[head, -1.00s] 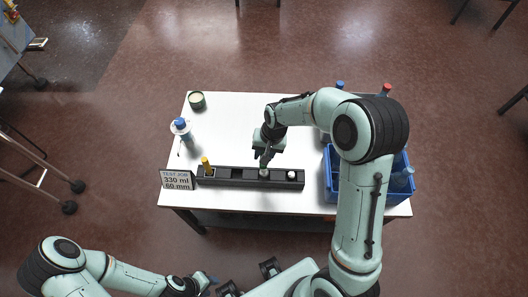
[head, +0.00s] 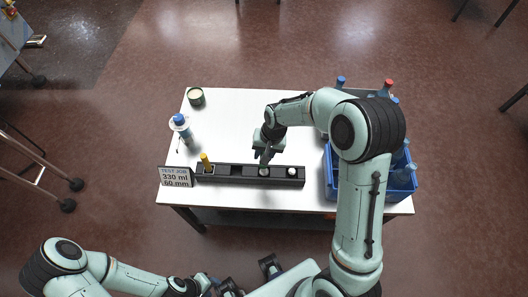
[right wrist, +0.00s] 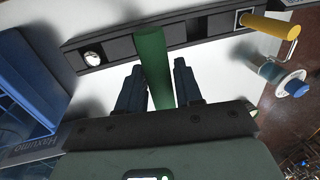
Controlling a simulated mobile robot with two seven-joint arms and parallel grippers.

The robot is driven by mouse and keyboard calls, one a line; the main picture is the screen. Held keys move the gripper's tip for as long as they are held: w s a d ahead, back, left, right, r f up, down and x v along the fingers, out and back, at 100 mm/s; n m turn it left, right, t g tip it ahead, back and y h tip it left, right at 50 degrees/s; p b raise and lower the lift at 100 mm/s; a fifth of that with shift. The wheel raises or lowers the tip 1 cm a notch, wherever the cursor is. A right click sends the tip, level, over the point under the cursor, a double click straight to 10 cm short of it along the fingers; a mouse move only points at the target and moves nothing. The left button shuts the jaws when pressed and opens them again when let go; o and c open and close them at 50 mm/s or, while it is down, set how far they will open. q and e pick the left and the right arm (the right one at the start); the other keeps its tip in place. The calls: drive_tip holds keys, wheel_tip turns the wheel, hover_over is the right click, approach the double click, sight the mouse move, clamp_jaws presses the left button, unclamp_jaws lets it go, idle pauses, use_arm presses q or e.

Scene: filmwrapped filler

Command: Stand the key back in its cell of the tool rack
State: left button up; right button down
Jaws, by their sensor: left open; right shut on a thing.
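The black tool rack (head: 235,175) lies along the table's front edge. My right gripper (head: 265,163) is over its right half, pointing down. In the right wrist view my right gripper (right wrist: 158,95) is shut on a green cylinder (right wrist: 153,60), which looks like the key's handle. Its far end overlaps the rack (right wrist: 205,25); I cannot tell whether it sits in a cell. A yellow-handled tool (head: 206,160) stands in the rack's left end cell. A round white-topped piece (head: 292,172) sits near the right end. My left gripper (head: 208,284) is open, well in front of the table.
A sign (head: 176,177) stands left of the rack. A blue-capped bottle (head: 181,128) and a dark-sided round tin (head: 196,97) are on the table's left. A blue crate (head: 400,184) with bottles is on the right, partly behind my arm. The white tabletop (head: 230,125) is clear in the middle.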

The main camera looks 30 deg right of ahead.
drive_tip(key=shift+f+b, duration=0.55)
drive_tip(key=shift+f, duration=0.35)
drive_tip(key=c, duration=0.7)
unclamp_jaws()
drive_tip(key=shift+o, duration=0.2)
wheel_tip(320, 180, up, 13)
drive_tip(key=s+d+p, duration=0.1)
drive_tip(key=d, duration=0.1)
drive_tip(key=shift+s, duration=0.15)
drive_tip(key=shift+d, duration=0.1)
